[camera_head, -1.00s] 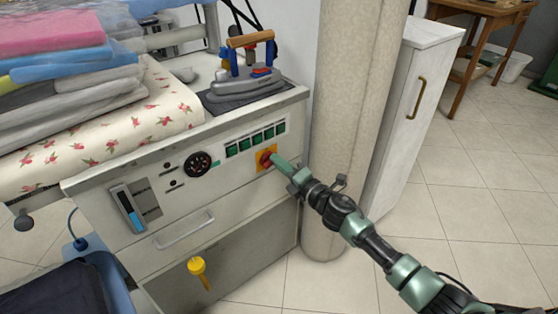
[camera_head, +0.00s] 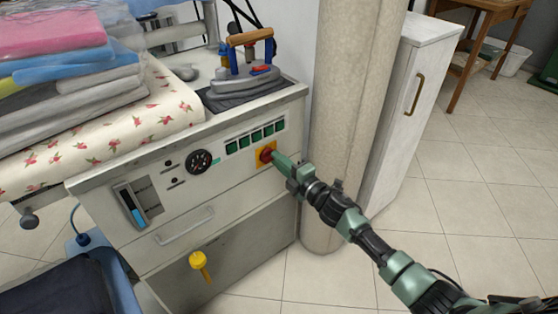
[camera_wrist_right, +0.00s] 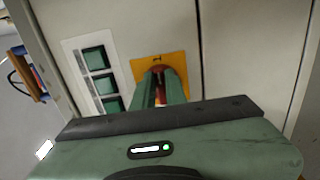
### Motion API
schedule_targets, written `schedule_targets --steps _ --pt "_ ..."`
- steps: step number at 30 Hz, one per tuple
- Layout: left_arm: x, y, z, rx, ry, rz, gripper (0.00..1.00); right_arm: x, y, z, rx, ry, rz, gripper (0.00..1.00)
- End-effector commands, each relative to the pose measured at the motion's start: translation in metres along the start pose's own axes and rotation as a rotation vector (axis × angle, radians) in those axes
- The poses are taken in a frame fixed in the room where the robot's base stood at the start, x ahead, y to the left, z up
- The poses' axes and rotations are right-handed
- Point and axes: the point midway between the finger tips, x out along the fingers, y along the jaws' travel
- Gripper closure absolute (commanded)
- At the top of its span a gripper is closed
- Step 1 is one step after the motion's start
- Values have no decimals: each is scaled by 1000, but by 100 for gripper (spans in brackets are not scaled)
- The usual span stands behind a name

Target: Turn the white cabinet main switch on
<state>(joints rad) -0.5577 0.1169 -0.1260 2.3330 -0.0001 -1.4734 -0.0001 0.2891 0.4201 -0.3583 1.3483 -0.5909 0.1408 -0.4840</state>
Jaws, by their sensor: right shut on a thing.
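The white cabinet (camera_head: 232,192) stands below the ironing surface, with a control panel on its front. The main switch is a red knob (camera_head: 266,154) on a yellow plate (camera_head: 261,163) at the panel's right end. My right gripper (camera_head: 273,157) reaches in from the right and is shut on the red knob. In the right wrist view the two green fingers (camera_wrist_right: 161,88) sit on either side of the knob, over the yellow plate (camera_wrist_right: 138,68). The fingers hide much of the knob, so its exact angle is hard to tell. My left gripper is not in view.
Green buttons (camera_head: 256,139) and a black dial (camera_head: 199,161) lie left of the switch. An iron (camera_head: 246,78) rests on top. A beige column (camera_head: 343,120) stands close to my right arm. Folded clothes (camera_head: 60,60) lie at the left.

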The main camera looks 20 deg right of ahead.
Motion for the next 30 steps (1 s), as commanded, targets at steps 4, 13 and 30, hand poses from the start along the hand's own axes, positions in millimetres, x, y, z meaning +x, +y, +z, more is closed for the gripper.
schedule_targets --steps 4,13,30 --pt "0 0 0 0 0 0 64 0 -2 0 5 -1 -2 100" --pt "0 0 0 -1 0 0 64 0 -1 0 3 0 -2 65" --pt "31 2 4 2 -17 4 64 -62 -2 0 3 -1 -5 65"
